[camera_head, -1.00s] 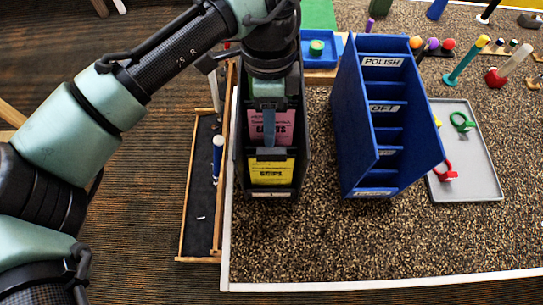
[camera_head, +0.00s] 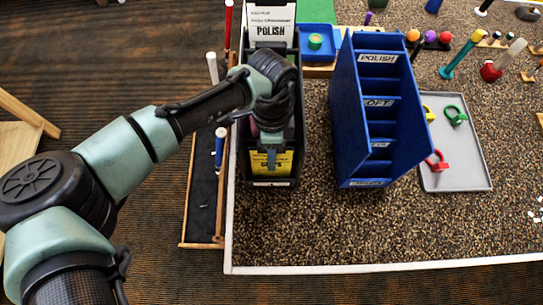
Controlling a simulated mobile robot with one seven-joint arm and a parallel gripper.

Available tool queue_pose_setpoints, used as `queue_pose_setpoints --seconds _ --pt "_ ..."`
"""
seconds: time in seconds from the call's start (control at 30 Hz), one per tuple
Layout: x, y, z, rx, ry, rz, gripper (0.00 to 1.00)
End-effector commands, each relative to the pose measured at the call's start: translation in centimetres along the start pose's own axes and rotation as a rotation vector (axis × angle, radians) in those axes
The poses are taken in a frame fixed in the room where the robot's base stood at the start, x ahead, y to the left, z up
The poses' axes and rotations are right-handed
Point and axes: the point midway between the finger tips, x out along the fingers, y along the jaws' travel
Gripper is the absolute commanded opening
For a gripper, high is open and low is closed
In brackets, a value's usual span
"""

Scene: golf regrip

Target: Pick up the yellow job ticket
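The yellow job ticket (camera_head: 259,168) stands in the front slot of the black rack (camera_head: 297,155), with dark print partly covered. My gripper (camera_head: 271,160) points down at the ticket's top edge, and one grey-blue finger overlaps its middle. I cannot tell whether the fingers touch or straddle the ticket, or how far apart they are. The pink ticket behind it is almost wholly hidden by my arm. A white ticket marked POLISH (camera_head: 269,25) stands at the back of the rack.
A blue stepped sorter (camera_head: 345,130) with labelled slots stands right of the rack. A grey tray (camera_head: 465,178) with coloured clips lies beyond it. A narrow wooden tray (camera_head: 186,220) with clubs is at the left. The table's front (camera_head: 390,235) is clear.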

Motion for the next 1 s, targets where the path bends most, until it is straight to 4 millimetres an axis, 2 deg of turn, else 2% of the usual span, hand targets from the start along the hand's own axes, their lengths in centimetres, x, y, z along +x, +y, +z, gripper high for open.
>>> queue_pose_setpoints --seconds 0.17,0.37,0.4,0.83,1.0 --pt "0.04 -0.02 -0.02 0.000 0.000 0.000 0.38" --pt "0.01 -0.01 -0.01 0.000 0.000 0.000 0.03" --pt "0.00 -0.02 -0.01 0.000 0.000 0.000 0.00" --pt "-0.10 -0.02 -0.01 0.000 0.000 -0.001 0.00" --pt "-0.89 0.05 -0.04 0.001 0.002 -0.002 0.00"
